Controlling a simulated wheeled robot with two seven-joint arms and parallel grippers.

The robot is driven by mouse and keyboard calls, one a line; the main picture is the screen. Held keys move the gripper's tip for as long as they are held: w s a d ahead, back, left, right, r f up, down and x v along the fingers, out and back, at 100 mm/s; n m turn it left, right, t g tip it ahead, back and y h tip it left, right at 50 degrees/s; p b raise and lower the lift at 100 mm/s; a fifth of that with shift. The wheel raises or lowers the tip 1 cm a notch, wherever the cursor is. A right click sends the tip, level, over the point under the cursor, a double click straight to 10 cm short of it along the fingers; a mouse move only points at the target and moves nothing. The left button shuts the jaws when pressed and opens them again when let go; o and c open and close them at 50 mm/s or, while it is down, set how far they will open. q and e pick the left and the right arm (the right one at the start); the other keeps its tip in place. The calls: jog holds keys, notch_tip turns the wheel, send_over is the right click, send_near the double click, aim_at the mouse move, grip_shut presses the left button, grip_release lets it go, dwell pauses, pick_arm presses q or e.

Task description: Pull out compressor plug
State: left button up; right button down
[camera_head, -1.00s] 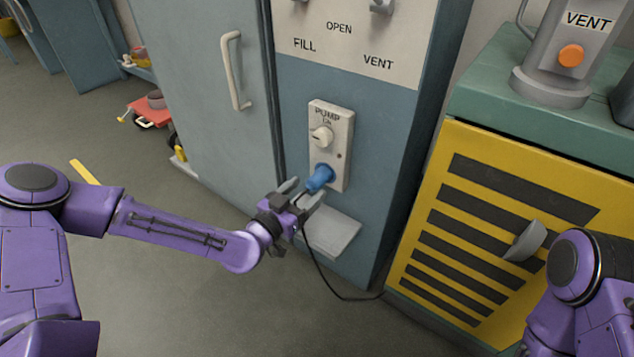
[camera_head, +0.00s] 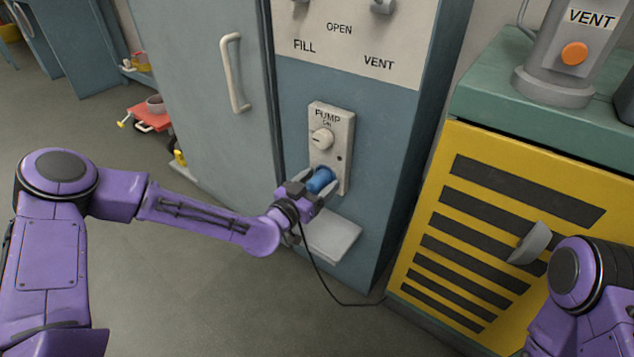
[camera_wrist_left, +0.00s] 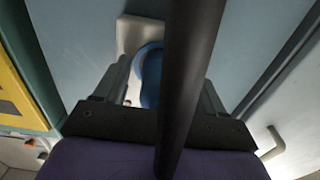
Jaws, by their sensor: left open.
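The blue compressor plug (camera_head: 320,180) sits at the lower part of the white pump panel (camera_head: 331,138) on the blue cabinet. My left gripper (camera_head: 318,181) is open, with its fingers on either side of the plug. In the left wrist view the blue plug (camera_wrist_left: 152,75) shows between the two grey fingers, partly hidden by a dark cable or bar across the middle. I cannot tell whether the fingers touch it. A black cable (camera_head: 325,285) hangs from beneath the gripper to the floor. My right arm is at the lower right edge; its gripper is out of frame.
A small grey shelf (camera_head: 332,236) juts out below the panel. A yellow slatted compressor cabinet (camera_head: 490,235) with a green top stands to the right. A cabinet door with a pale handle (camera_head: 235,72) is on the left. The floor at front is clear.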

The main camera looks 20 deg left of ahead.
dwell(0.7)
pick_arm(q)
grip_shut()
jog(key=p+v, duration=0.2)
jog(key=v, duration=0.4)
dwell(1.0)
dwell(0.5)
